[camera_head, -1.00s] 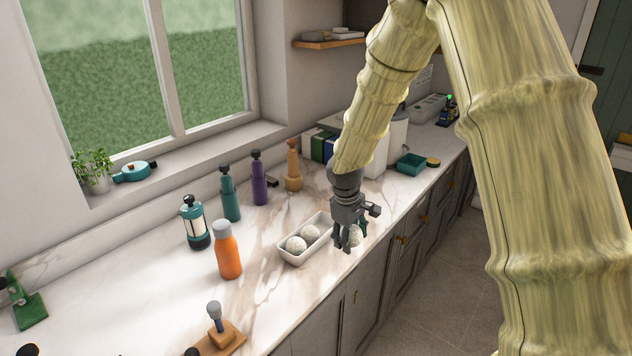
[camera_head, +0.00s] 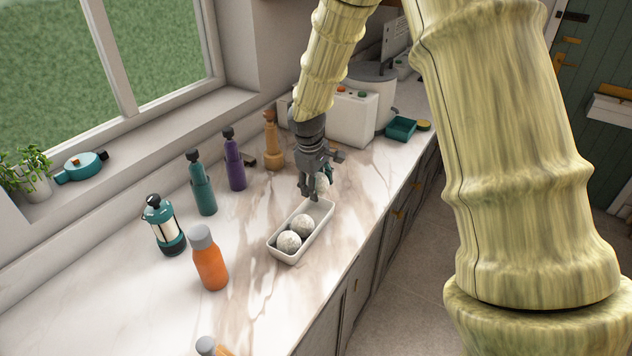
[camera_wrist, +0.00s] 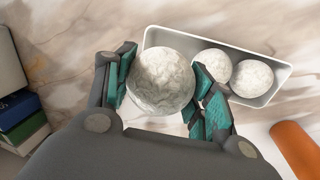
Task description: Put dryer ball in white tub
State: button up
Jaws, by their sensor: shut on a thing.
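My gripper (camera_head: 313,190) is shut on a pale, speckled dryer ball (camera_head: 322,184), held above the far end of the white tub (camera_head: 283,256). In the wrist view the held ball (camera_wrist: 162,80) sits between the teal-padded fingers (camera_wrist: 158,90) and overlaps the left part of the tub (camera_wrist: 272,63). Two more dryer balls lie side by side in the tub's near half, one farther (camera_head: 302,225) and one nearer (camera_head: 289,241). The tub's far end looks empty, though the gripper partly hides it.
An orange bottle (camera_head: 209,262) stands left of the tub. Teal (camera_head: 202,188) and purple (camera_head: 235,166) bottles, a teal press (camera_head: 165,228) and a wooden mill (camera_head: 271,142) stand farther back. A white appliance (camera_head: 352,118) is behind the gripper. The counter's front edge runs close along the tub's right.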

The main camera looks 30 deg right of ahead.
jog(key=f, duration=0.1)
jog(key=w+f+b, duration=0.1)
jog(key=f, duration=0.1)
jog(key=shift+w+f, duration=0.25)
jog(key=shift+s+f+b, duration=0.4)
jog(key=shift+s+b, duration=0.1)
jog(key=shift+b, duration=0.35)
jog(key=shift+w+f, duration=0.25)
jog(key=o, duration=0.6)
jog(key=shift+s+r, duration=0.1)
jog(key=shift+s, duration=0.05)
jog(key=o, duration=0.4)
jog(key=shift+o, duration=0.2)
jog(key=shift+r, duration=0.1)
jog(key=v, duration=1.1)
jog(key=shift+r, duration=0.35)
